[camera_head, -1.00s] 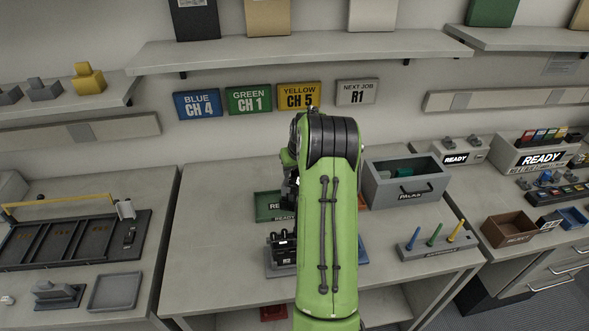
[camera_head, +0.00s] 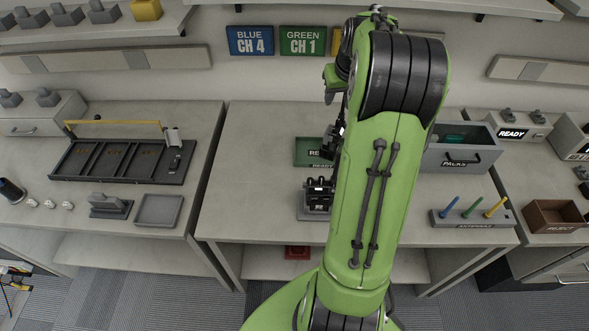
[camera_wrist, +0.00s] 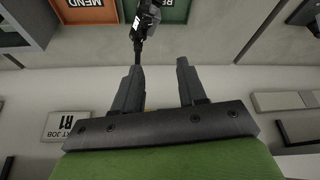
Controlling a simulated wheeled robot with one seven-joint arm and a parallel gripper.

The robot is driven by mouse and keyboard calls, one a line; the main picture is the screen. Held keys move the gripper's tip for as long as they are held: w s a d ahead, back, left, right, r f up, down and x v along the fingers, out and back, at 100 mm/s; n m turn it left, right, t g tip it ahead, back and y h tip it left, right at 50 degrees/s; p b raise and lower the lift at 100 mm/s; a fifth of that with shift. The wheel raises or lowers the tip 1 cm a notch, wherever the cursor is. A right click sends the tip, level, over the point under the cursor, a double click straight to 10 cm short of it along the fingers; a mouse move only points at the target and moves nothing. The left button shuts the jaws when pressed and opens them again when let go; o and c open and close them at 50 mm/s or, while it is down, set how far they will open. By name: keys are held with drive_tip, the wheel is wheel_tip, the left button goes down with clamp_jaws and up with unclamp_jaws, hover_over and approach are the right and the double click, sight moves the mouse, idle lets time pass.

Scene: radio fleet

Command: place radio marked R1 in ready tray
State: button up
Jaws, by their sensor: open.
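The green ready tray (camera_head: 308,152) lies on the middle table, partly behind my arm; it also shows at the top of the wrist view (camera_wrist: 175,8). A black radio-like object (camera_wrist: 148,18) with a small white label and thin antenna is near the boundary of the ready and mend trays; what supports it is unclear. My gripper (camera_wrist: 158,68) is open, with the antenna end close to its left finger. Dark radios (camera_head: 318,194) stand in a holder just in front of the ready tray. I cannot read which one is R1.
The orange mend tray (camera_wrist: 85,14) adjoins the ready tray. A grey packs bin (camera_head: 458,160) and antenna rack (camera_head: 470,220) stand to the right. The table's left part (camera_head: 250,180) is clear. A NEXT JOB R1 sign (camera_wrist: 65,126) is on the wall.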

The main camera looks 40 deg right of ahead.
drive_tip(key=s+a+r+n+t, duration=0.15)
drive_tip(key=a+r, duration=0.25)
drive_tip(key=a, duration=0.7)
drive_tip(key=s+a+r+n+g, duration=0.1)
drive_tip(key=s+a+r+n, duration=0.2)
drive_tip(key=a, duration=0.8)
drive_tip(key=s+a+f+t+y, duration=0.1)
drive_tip(key=s+a+y, duration=0.1)
drive_tip(key=s+a, duration=0.9)
drive_tip(key=s+n, duration=0.1)
drive_tip(key=s, duration=0.3)
drive_tip(key=shift+f, duration=0.35)
